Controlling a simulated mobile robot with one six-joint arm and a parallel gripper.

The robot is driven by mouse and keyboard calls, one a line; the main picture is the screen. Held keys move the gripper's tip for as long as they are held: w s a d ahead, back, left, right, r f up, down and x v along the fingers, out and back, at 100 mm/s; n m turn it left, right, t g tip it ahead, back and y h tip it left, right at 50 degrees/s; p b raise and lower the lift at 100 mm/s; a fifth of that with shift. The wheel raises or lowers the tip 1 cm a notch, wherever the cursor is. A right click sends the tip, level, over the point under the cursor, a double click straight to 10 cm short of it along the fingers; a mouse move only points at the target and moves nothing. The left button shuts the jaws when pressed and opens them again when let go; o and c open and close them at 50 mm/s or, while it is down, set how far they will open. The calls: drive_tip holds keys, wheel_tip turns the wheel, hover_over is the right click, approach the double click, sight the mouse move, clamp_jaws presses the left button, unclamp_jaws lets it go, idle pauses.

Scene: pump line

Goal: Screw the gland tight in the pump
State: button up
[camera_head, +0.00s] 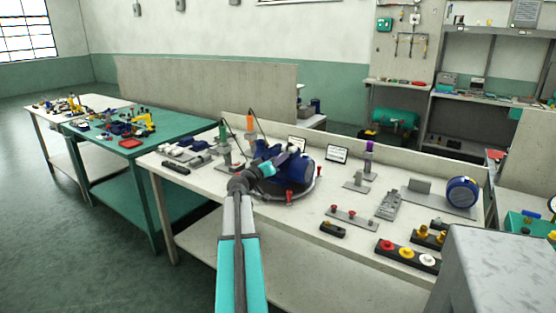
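The blue pump (300,170) stands on a round grey base on the white workbench, in the middle of the head view. My arm reaches up to it from the bottom of the picture. My gripper (293,152) is at the pump's upper front, overlapping it in this view. I cannot tell whether it touches the pump. The fingers are too small and too blended with the pump to show whether they are open or shut. I cannot make out the gland; it may be hidden by my wrist or too small to see.
On the white workbench (345,225), orange (250,125) and green-topped tools stand left of the pump. To the right are a purple-topped tool (369,155), small fixtures, a blue round part (461,192) and a strip of coloured knobs (407,254). A grey block (500,265) fills the lower right.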

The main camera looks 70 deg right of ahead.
drive_tip(key=shift+n, duration=0.4)
drive_tip(key=shift+w+b, duration=0.1)
drive_tip(key=shift+b, duration=0.6)
idle(0.4)
clamp_jaws()
drive_tip(key=shift+f+b, duration=0.2)
drive_tip(key=shift+b, duration=0.5)
drive_tip(key=m+b, duration=0.3)
drive_tip(key=b, duration=0.3)
drive_tip(key=shift+r+m+b, duration=0.2)
drive_tip(key=shift+m+b, duration=0.1)
drive_tip(key=shift+b, duration=0.1)
drive_tip(key=shift+f+b, duration=0.2)
drive_tip(key=shift+b, duration=0.35)
